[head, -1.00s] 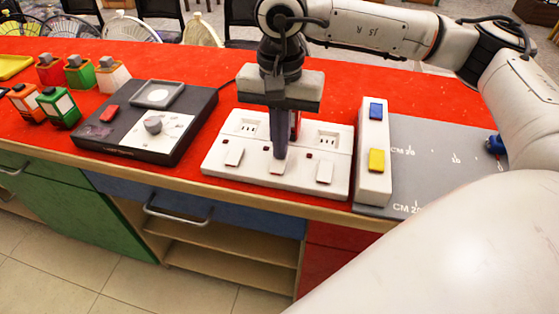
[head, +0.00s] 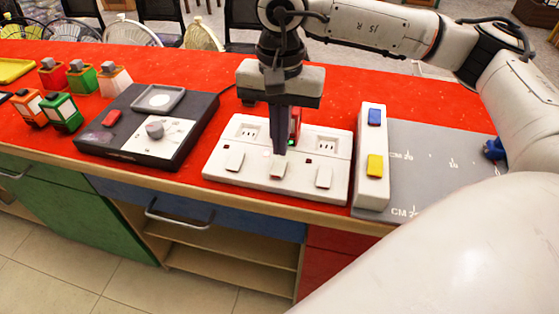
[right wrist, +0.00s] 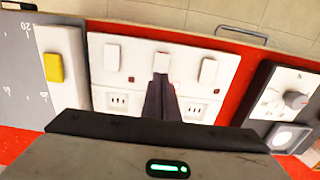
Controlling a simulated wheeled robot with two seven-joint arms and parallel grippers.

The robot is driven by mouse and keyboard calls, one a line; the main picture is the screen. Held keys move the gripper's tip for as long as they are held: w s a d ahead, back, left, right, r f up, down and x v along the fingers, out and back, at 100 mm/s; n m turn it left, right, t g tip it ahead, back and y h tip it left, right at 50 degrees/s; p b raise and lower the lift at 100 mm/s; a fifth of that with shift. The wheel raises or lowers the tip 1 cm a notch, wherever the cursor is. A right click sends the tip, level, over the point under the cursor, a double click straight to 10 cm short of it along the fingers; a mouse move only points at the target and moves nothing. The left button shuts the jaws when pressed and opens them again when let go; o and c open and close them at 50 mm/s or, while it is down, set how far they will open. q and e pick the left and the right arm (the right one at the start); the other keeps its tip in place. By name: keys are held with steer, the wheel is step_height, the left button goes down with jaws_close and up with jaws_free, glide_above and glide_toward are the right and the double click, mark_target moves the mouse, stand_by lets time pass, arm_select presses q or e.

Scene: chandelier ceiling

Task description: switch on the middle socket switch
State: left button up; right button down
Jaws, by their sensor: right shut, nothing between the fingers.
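The white socket panel (head: 223,142) lies on the red counter with three white rocker switches in a row along its near side. The middle switch (head: 277,171) is just in front of my right gripper (head: 279,151); it also shows in the right wrist view (right wrist: 161,61). My right gripper is shut and empty, pointing down, its fingertips (right wrist: 160,78) at the middle switch's edge; I cannot tell if they touch. The left switch (head: 235,160) and right switch (head: 323,177) are clear. The fingers hide the middle indicator. My left gripper is out of view.
A narrow white block (head: 372,150) with blue and yellow buttons stands right of the panel, on a grey ruled mat (head: 430,150). A black scale-like device (head: 190,150) is to the left. Small red, green and orange containers stand farther left.

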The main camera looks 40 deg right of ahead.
mark_target(280, 163)
step_height(280, 163, up, 4)
steer(key=shift+r+p, duration=0.1)
steer(key=shift+p, duration=1)
